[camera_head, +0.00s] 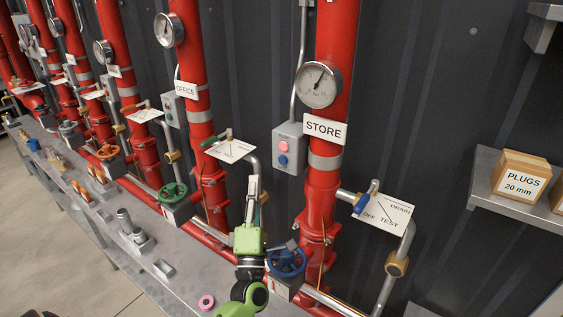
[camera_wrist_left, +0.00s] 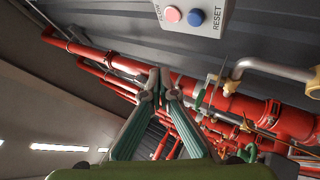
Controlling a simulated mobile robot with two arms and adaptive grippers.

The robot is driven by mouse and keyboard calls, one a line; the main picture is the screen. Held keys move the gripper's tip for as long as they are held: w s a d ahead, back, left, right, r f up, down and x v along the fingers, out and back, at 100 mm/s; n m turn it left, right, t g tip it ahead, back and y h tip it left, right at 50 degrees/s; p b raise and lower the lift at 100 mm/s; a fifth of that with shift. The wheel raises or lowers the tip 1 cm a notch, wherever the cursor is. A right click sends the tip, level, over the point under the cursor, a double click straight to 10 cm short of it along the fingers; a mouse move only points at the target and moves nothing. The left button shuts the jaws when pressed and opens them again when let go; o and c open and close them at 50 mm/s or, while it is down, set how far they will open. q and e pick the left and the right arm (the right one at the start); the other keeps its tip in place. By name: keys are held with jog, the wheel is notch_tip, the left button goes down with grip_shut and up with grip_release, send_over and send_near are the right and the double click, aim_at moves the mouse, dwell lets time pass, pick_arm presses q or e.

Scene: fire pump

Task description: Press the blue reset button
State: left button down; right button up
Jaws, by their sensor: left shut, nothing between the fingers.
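The blue reset button (camera_head: 283,160) is on a grey control box (camera_head: 288,137) fixed beside the red STORE riser. A pink-red button (camera_head: 284,146) sits above it on the same box. In the left wrist view the blue button (camera_wrist_left: 194,17) is at the top, labelled RESET, beside the pink-red one (camera_wrist_left: 173,14). My left gripper (camera_head: 254,182) points upward, below and left of the box, apart from it. Its fingertips (camera_wrist_left: 159,75) are together with nothing between them. My right gripper is not in view.
A blue handwheel (camera_head: 287,262) is close to the right of my left gripper. The DRAIN/TEST plate (camera_head: 384,213) and its pipe stand right of the riser. The metal bench (camera_head: 185,270) holds loose fittings and a pink ring.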

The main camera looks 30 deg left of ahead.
aim_at(283, 160)
pick_arm(q)
jog(key=w+b, duration=0.2)
jog(key=w, duration=0.6)
jog(key=shift+w+d+b, duration=0.15)
jog(key=shift+d+b, duration=0.2)
jog(key=shift+b, duration=0.05)
dwell(1.0)
jog(key=shift+w+b, duration=0.35)
jog(key=shift+w, duration=0.05)
jog(key=shift+w+b, duration=0.4)
jog(key=shift+w, duration=0.1)
dwell(0.6)
jog(key=shift+s, duration=0.2)
jog(key=shift+s+p, duration=0.4)
jog(key=shift+s, duration=0.35)
